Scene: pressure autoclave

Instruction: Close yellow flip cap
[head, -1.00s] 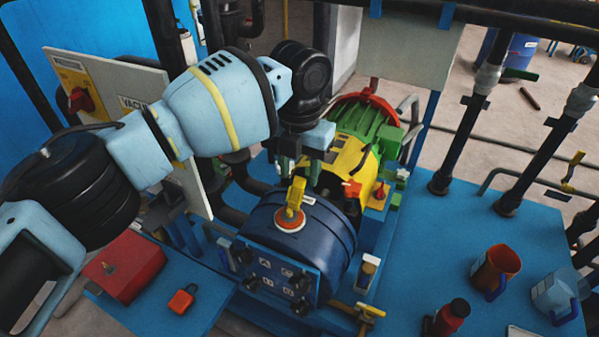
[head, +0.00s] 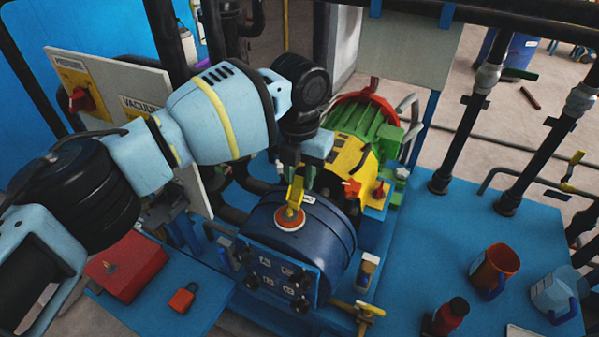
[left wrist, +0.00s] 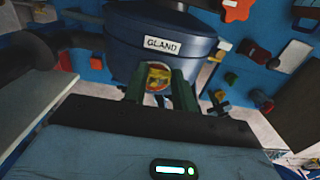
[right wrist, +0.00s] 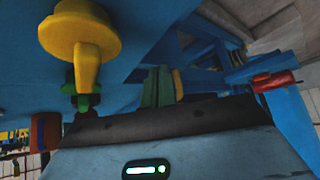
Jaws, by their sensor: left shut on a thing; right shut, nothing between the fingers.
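The yellow flip cap (head: 293,207) stands raised on an orange-red ring (head: 289,222) on top of the dark blue tank (head: 325,235). My left gripper (head: 298,181) reaches down from behind and is shut on the upper end of the cap. In the left wrist view the cap (left wrist: 158,77) shows between the two green fingers, with the ring partly hidden around it. My right gripper (right wrist: 158,88) is shut and empty. It shows only in the right wrist view, away from the cap.
A green and yellow motor (head: 355,150) stands behind the tank. A control panel with black knobs (head: 276,280) is on its front. A red box (head: 125,262) and red padlock (head: 183,297) lie at left. In the right wrist view a yellow knob (right wrist: 82,38) is near the gripper.

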